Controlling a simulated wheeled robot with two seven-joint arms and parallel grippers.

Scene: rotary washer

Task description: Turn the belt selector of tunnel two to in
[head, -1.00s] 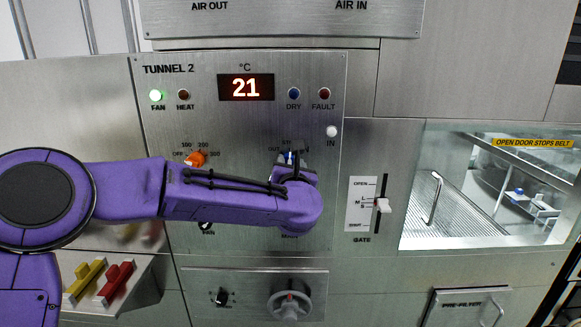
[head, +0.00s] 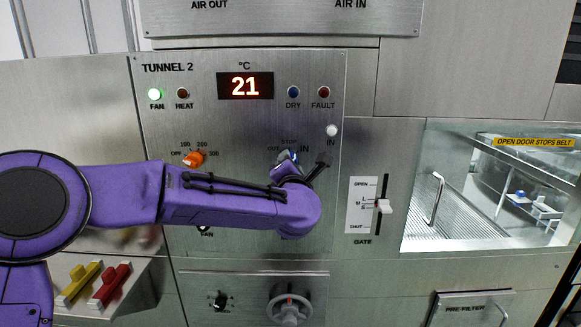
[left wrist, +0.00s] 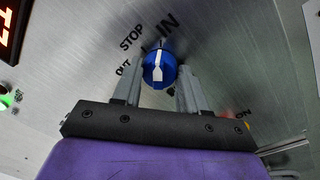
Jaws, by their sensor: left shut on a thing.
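The belt selector is a blue knob with a white pointer bar, on the Tunnel 2 panel (head: 240,225). In the left wrist view the knob (left wrist: 158,72) sits between the two grey fingers of my left gripper (left wrist: 160,84), which is shut on it. The pointer runs up the picture, close to the tick by the IN label (left wrist: 169,25); STOP and OUT lie to its left. In the head view my left gripper (head: 297,166) is at the knob, tilted to the right, and its wrist hides most of the knob. My right gripper is not in view.
An orange heat knob (head: 194,159) is above my forearm. The gate slider (head: 384,206) stands right of the selector. The display (head: 246,86) reads 21. A grey handwheel (head: 290,309) is below. The IN lamp (head: 332,130) is white.

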